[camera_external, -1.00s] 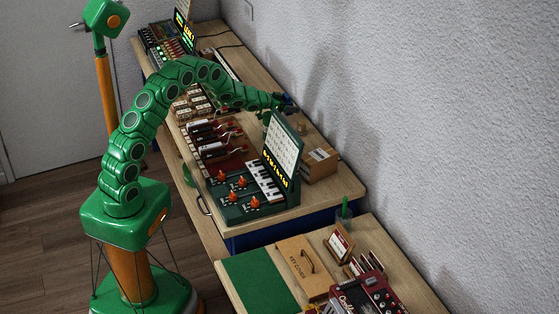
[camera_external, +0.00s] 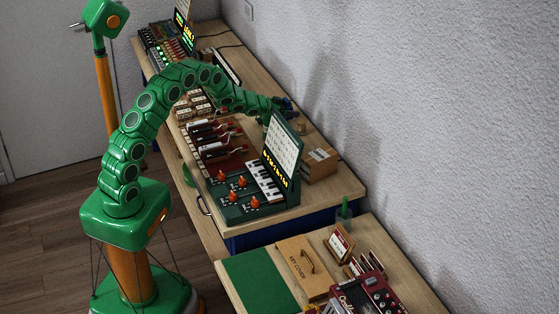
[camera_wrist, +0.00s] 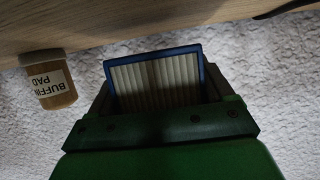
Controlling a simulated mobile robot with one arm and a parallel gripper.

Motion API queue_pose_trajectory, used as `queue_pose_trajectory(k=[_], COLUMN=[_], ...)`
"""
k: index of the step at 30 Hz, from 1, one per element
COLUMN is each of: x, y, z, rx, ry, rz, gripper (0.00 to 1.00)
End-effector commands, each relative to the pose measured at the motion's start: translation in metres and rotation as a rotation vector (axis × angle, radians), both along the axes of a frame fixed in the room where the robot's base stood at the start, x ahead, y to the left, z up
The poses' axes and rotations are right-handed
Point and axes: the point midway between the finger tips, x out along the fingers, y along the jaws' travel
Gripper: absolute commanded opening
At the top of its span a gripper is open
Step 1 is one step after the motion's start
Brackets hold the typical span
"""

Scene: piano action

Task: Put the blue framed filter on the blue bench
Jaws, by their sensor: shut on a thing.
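The blue framed filter (camera_wrist: 155,78) has a pale pleated face and a dark blue frame. In the wrist view it sits between the dark fingers of my gripper (camera_external: 284,104), which is shut on it. In the outside view the gripper is above the far side of the middle bench, behind the green synth's upright panel. The filter is too small there to make out clearly. That bench has a pale wooden top (camera_external: 338,190) and a dark blue body (camera_external: 290,228).
A jar labelled as a buffing pad (camera_wrist: 50,80) stands left of the filter in the wrist view. The green synth (camera_external: 245,195) and a small wooden box (camera_external: 320,165) are near the gripper. A nearer bench holds a green mat (camera_external: 258,280) and a key cover (camera_external: 305,267).

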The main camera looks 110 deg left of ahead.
Motion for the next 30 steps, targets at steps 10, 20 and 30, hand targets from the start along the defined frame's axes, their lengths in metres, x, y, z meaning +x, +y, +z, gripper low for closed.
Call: queue_pose_trajectory(k=[10,20,30], x=[-0.001,-0.004,-0.030], y=[-0.004,-0.007,-0.030], z=[-0.015,-0.004,0.018], rx=[-0.018,-0.024,-0.015], ry=[0.010,0.012,0.006], rz=[-0.001,0.000,0.001], gripper=[1.00,1.00,1.00])
